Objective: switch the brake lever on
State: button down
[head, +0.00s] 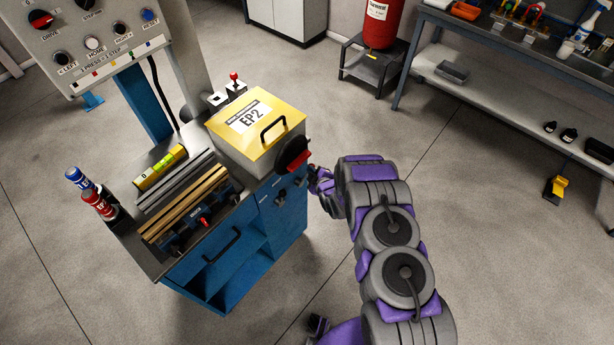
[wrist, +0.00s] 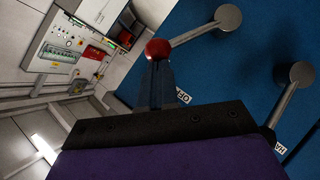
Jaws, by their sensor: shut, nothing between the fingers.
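Two grey levers are on the blue panel in the wrist view. The upper lever (wrist: 200,34) slants from its round pivot down to a red ball (wrist: 158,48) at its end. The other lever (wrist: 285,97) runs down from its pivot, and its far end is hidden behind my gripper. I cannot tell which one is the brake lever. A partly hidden label (wrist: 183,97) seems to read "OF". My gripper (wrist: 157,72) is shut and empty, its fingertips just below the red ball; contact is unclear. In the head view my gripper (head: 314,180) is beside the cabinet's right side.
A control panel (head: 95,40) stands at the back left. A workbench (head: 490,95) is at the right.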

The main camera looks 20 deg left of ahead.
jog(key=w, duration=0.1)
jog(key=w+d+f+b, duration=0.1)
jog(key=w, duration=0.1)
jog(key=shift+w+d+f+b, duration=0.25)
jog(key=shift+w+f+b, duration=0.05)
jog(key=shift+w, duration=0.1)
jog(key=shift+w+d, duration=0.2)
jog(key=shift+d, duration=0.1)
dwell(0.3)
jog(key=shift+r, duration=0.15)
